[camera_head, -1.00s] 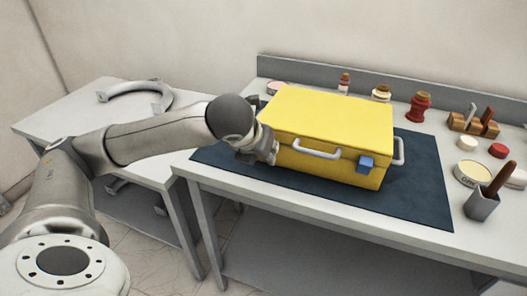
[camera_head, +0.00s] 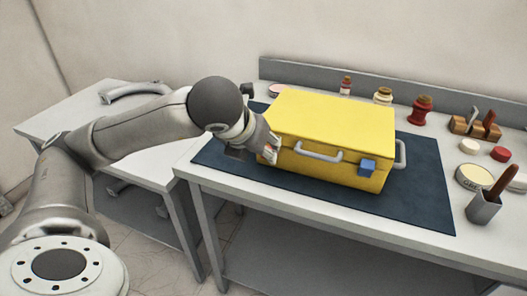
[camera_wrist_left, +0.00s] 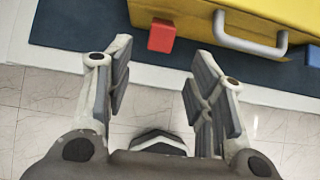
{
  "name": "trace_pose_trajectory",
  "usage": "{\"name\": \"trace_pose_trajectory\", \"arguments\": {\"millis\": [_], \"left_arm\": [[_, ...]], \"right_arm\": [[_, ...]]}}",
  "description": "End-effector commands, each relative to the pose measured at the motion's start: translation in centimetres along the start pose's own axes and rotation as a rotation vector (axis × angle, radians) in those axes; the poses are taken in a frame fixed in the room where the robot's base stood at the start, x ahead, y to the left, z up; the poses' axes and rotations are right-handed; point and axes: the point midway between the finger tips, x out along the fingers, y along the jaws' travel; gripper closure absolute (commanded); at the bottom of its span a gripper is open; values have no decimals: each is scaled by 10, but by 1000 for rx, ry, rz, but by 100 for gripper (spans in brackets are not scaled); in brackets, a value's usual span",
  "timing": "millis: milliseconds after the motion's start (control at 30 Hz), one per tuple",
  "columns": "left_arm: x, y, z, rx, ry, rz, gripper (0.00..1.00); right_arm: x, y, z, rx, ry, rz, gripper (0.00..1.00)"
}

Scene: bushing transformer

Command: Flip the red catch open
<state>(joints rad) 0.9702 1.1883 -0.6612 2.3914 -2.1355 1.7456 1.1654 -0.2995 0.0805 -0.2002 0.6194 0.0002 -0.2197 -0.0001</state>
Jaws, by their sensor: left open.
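The yellow case (camera_head: 335,125) stands closed on a dark blue mat (camera_head: 425,195). In the left wrist view, the red catch (camera_wrist_left: 161,36) sits on the front of the case (camera_wrist_left: 190,8), left of the grey handle (camera_wrist_left: 250,40). In the head view the catch is mostly hidden by my gripper. My left gripper (camera_head: 268,148) is at the left end of the case front. In the wrist view its fingers (camera_wrist_left: 160,62) are spread with nothing between them, and the red catch lies ahead of that gap. My right gripper is not in view.
A blue catch (camera_head: 366,166) is on the right of the case front. A side table (camera_head: 70,120) holds a grey curved part (camera_head: 138,92).

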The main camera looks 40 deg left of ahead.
Motion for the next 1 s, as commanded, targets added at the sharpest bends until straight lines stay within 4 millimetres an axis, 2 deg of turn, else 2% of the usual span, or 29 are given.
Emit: {"name": "trace_pose_trajectory", "arguments": {"millis": [100,333,1000], "left_arm": [[-25,-1,2,0,-5,-2,50],[-54,0,1,-1,-2,0,50],[-58,0,0,0,1,0,50]], "right_arm": [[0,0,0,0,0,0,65],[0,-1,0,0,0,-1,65],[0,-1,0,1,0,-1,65]]}}
